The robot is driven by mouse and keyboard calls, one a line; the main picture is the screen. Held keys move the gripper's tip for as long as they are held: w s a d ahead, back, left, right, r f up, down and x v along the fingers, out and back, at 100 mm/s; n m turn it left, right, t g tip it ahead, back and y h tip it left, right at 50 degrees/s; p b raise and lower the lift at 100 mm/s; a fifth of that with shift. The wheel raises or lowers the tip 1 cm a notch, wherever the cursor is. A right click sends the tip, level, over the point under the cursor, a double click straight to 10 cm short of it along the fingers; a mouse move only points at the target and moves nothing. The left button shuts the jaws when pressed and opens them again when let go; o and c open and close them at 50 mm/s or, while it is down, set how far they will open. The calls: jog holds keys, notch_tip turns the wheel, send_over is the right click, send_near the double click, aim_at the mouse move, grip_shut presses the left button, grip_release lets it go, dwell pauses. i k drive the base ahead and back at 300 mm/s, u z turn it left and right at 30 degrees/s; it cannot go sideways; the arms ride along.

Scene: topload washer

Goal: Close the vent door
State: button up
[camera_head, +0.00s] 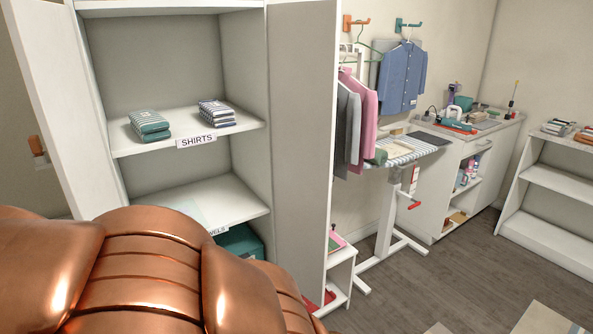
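I cannot make out a vent door in this view. My gripper is not in view. A tall white cabinet (190,183) stands open at left and centre, with one door panel (62,95) swung out to the left and another upright panel (302,130) on its right. Neither panel shows anything that marks it as a vent door. Large copper-coloured curved segments fill the lower left close to the camera and hide the cabinet's lower part.
Folded shirts (149,124) lie on the cabinet shelf. Hanging clothes (365,108), an ironing board (428,144) on a white stand, and a white counter unit (455,178) line the wall. A low white shelf (548,190) stands at right. The wooden floor (450,275) between is mostly clear.

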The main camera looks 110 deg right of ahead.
aim_at(304, 36)
jog(key=u, duration=1.25)
jog(key=k, duration=2.9)
jog(key=z, duration=3.1)
jog(key=k, duration=0.85)
jog(key=u, duration=0.65)
